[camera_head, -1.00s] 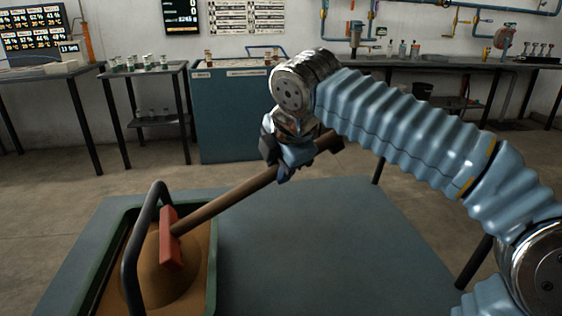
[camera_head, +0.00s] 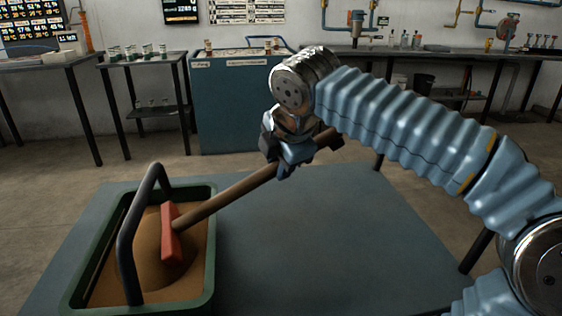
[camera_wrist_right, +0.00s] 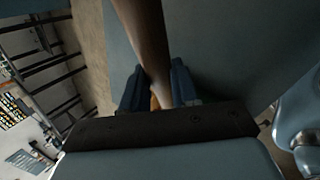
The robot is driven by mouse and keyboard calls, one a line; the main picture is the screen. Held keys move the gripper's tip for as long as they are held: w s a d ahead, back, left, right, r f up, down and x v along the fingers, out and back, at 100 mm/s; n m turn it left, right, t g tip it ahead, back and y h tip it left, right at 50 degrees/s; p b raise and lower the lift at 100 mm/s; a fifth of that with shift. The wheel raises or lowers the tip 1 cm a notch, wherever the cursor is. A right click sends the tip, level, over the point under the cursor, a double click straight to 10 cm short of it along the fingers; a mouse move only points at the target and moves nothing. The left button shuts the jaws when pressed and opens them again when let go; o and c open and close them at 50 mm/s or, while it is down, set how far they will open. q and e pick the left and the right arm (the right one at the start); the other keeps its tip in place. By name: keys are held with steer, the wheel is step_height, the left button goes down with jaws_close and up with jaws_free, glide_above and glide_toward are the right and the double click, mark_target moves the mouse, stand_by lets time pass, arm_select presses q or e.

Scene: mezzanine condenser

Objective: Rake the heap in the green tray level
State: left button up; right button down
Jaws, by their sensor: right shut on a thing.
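The green tray (camera_head: 210,262) stands at the left of the blue-grey table and holds a brown heap (camera_head: 152,250) that rises in the middle. A dark arched handle (camera_head: 127,240) spans the tray. The rake has a red head (camera_head: 171,232) and a brown wooden shaft (camera_head: 232,193). Its head rests against or in the heap; the exact contact is unclear. My right gripper (camera_head: 290,162) is shut on the rake's shaft, above the table. In the right wrist view the shaft (camera_wrist_right: 146,45) runs between the blue fingers (camera_wrist_right: 157,95). My left gripper is not in view.
The table top (camera_head: 320,240) is bare to the right of the tray. Behind it stand a blue cabinet (camera_head: 235,105), a small side table with jars (camera_head: 140,60) and a long back bench (camera_head: 430,55). Floor lies open between.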

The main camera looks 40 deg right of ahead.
steer(key=shift+w+a+p, duration=0.3)
steer(key=shift+w+a, duration=0.5)
steer(key=shift+a, duration=0.65)
steer(key=shift+w+a+p, duration=0.35)
steer(key=shift+w+a, duration=0.45)
steer(key=shift+a, duration=0.65)
steer(key=shift+w+a+p, duration=0.3)
steer(key=shift+w+a, duration=0.5)
steer(key=shift+a, duration=0.65)
steer(key=shift+d, duration=0.1)
steer(key=shift+s+d, duration=0.8)
steer(key=shift+d, duration=0.65)
steer(key=shift+s+d, duration=0.85)
steer(key=shift+d, duration=0.6)
steer(key=shift+s+d, duration=0.8)
steer(key=shift+d, duration=0.65)
steer(key=shift+w+a+p, duration=0.25)
steer(key=shift+w+a, duration=0.55)
steer(key=shift+a, duration=0.7)
steer(key=shift+w+a+p, duration=0.3)
steer(key=shift+w+a, duration=0.55)
steer(key=shift+a, duration=0.6)
steer(key=shift+w+a+p, duration=0.25)
steer(key=shift+w+a, duration=0.55)
steer(key=shift+a, duration=0.7)
